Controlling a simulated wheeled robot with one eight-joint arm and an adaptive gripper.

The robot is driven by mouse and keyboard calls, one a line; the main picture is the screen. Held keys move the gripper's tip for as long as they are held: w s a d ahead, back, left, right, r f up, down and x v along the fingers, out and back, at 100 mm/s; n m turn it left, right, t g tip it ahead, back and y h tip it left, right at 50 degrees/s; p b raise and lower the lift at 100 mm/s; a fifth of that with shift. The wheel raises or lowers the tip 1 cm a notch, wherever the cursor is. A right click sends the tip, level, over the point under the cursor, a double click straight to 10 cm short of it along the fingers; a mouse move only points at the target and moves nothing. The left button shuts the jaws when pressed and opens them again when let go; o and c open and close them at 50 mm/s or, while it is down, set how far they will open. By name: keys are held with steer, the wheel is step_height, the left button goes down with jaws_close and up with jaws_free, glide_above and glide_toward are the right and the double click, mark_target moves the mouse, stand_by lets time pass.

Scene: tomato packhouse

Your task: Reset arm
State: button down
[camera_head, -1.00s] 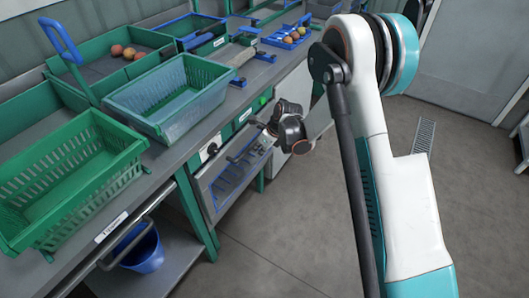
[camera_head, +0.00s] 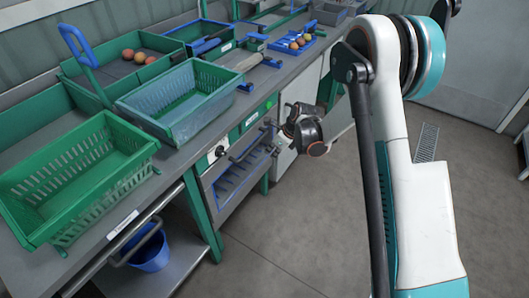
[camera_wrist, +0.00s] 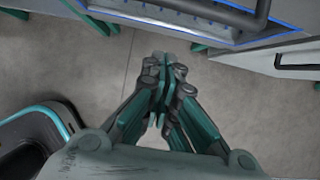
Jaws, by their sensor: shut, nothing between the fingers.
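My arm reaches across the right half of the head view, folded at the elbow. Its wrist part shows in front of the bench's drawers, but the fingers are hidden there. In the wrist view my gripper (camera_wrist: 165,75) has its fingers together with nothing between them. It hangs over bare floor, apart from the bench front and its handles.
A green basket (camera_head: 75,185) and a grey-blue crate (camera_head: 172,125) stand empty on the bench (camera_head: 160,192). Tomatoes (camera_head: 140,57) lie in a green tray behind. A blue bucket (camera_head: 152,252) stands on the lower shelf. The floor (camera_head: 310,220) right of the bench is clear.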

steer(key=s+d+r+n+t+h+p, duration=0.1)
steer(key=s+d+r+n, duration=0.3)
steer(key=r, duration=0.5)
steer(key=s+d+r+n, duration=0.2)
steer(key=s+r+n, duration=0.3)
steer(key=r, duration=0.4)
steer(key=s+d+r+n+t+h+p, duration=0.1)
steer(key=s+d+r+n, duration=0.2)
steer(key=s+r, duration=0.55)
steer(key=s+d+r+n+t+h, duration=0.1)
steer(key=s+d+r+n, duration=0.1)
steer(key=s+n, duration=0.4)
steer(key=s+d+r+n+t+h, duration=0.1)
steer(key=s+d+r+n, duration=0.2)
steer(key=s+n, duration=0.4)
steer(key=s, duration=0.4)
steer(key=shift+s, duration=0.35)
